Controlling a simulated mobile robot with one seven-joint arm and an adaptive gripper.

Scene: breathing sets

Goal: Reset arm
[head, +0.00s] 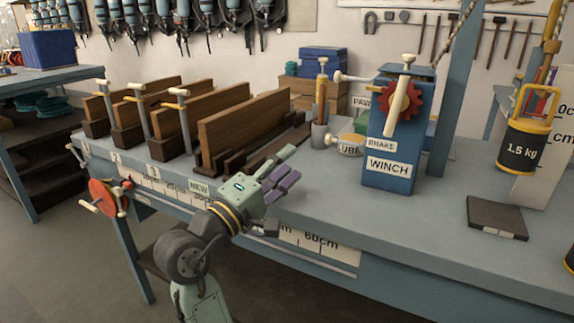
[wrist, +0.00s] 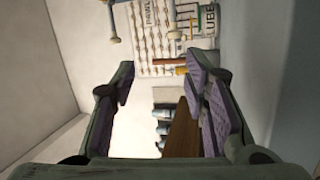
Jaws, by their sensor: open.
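My gripper (head: 284,172) is at the front edge of the workbench, in front of the boards, with its fingers pointing up and to the right. Its jaws are open, and nothing is between them. In the wrist view my gripper (wrist: 162,100) shows its two purple-padded fingers wide apart. A wooden board (wrist: 182,135) shows beyond the fingers in that view. My arm reaches up from the bottom of the head view.
A blue winch (head: 390,150) with a red gear stands right of my gripper. Several wooden boards (head: 245,125) stand in slots at left. A dark flat block (head: 497,217) and a 1.5 kg weight (head: 522,145) are at right. The bench front (head: 400,235) is clear.

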